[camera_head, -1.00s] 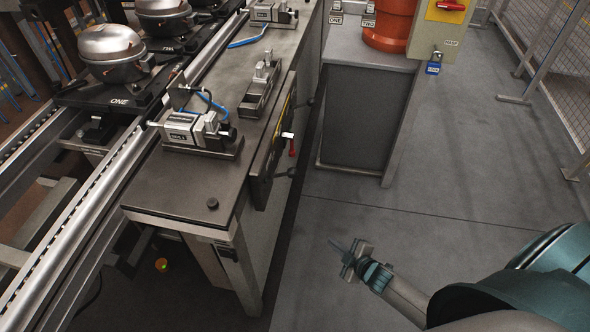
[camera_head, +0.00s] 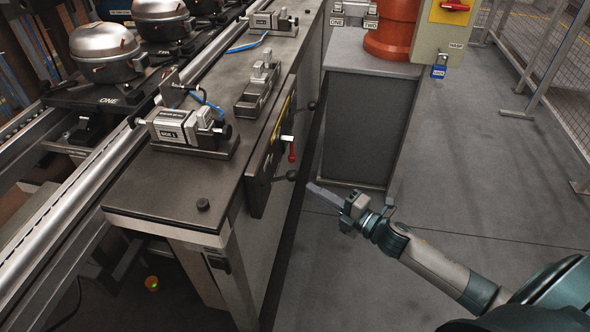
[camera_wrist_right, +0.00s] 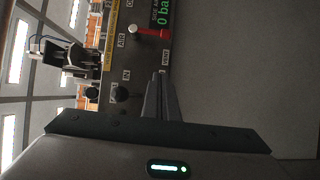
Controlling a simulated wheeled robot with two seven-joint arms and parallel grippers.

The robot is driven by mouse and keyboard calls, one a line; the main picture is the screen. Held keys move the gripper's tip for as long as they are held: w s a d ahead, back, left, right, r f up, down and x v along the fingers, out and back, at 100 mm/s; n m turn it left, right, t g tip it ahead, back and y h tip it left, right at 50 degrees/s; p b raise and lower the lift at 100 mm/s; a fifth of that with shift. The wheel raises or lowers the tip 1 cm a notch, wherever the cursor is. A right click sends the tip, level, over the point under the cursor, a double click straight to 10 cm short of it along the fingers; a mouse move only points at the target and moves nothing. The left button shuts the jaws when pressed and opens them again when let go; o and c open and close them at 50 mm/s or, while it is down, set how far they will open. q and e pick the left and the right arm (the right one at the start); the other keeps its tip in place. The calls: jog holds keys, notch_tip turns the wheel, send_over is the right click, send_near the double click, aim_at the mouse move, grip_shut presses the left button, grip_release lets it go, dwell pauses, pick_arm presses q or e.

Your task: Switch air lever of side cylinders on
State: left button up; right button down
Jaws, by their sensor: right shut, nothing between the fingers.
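The red air lever (camera_head: 292,152) with a white end sits on the dark control panel (camera_head: 259,180) on the bench's right side. In the right wrist view, the red lever (camera_wrist_right: 152,32) is beside the word AIR, and a green readout (camera_wrist_right: 163,14) shows 0 bar. My right gripper (camera_head: 312,188) is shut and empty, below and right of the lever, apart from it. In the right wrist view its closed fingers (camera_wrist_right: 161,82) point at the panel edge near the word VENT. Side cylinders (camera_head: 178,127) (camera_head: 268,21) stand on the bench top. My left gripper is out of view.
A grey cabinet (camera_head: 368,125) with an orange-red cylinder (camera_head: 392,30) stands behind. Silver compressors (camera_head: 103,52) sit on the conveyor at left.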

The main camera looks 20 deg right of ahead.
aim_at(292, 151)
jog(key=shift+w, duration=0.1)
jog(key=x, duration=1)
jog(key=shift+w+d+f, duration=0.1)
jog(key=shift+w+d, duration=0.55)
jog(key=shift+d, duration=0.25)
jog(key=shift+w+d, duration=0.5)
jog(key=shift+d, duration=0.15)
jog(key=shift+f, duration=0.1)
